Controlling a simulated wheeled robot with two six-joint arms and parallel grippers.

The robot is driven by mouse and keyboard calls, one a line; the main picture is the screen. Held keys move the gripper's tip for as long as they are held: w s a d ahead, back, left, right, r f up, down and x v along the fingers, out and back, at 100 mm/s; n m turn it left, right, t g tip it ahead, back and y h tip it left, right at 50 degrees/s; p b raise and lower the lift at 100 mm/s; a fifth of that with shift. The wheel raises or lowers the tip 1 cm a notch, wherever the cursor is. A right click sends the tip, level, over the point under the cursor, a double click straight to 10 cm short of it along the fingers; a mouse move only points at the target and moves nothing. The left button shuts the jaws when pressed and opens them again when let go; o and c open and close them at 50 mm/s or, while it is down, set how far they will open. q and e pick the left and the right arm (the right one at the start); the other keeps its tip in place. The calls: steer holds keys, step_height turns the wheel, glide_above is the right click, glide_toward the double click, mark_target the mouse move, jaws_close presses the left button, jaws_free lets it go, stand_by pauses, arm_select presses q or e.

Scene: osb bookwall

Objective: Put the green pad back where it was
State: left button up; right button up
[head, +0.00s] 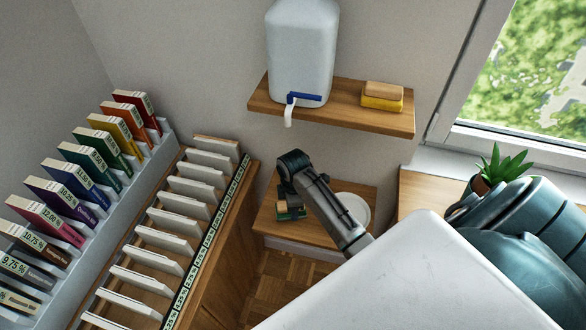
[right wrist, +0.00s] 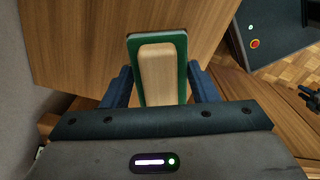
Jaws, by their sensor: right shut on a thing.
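The green pad (right wrist: 182,44) has a light wooden block-shaped grip on its back. In the right wrist view it sits between the two blue fingers of my right gripper (right wrist: 160,82), which is shut on it. In the head view the pad (head: 291,215) shows as a small green and tan piece below my right gripper (head: 289,197), over the low wooden stand (head: 270,228). I cannot tell whether the pad touches the stand.
A white round plate (head: 355,207) lies on the stand, right of my forearm. A rack of cards (head: 176,222) and books (head: 92,150) stand left. A potted plant (head: 497,168) stands right.

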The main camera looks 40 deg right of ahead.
step_height(320, 180, down, 3)
steer(key=shift+r+p, duration=0.1)
steer(key=shift+p, duration=0.55)
steer(key=shift+f, duration=0.35)
steer(key=shift+f, duration=0.15)
steer(key=o, duration=0.9)
steer(key=shift+o, duration=0.2)
step_height(320, 180, up, 11)
steer(key=b, duration=0.3)
steer(key=shift+r, duration=0.65)
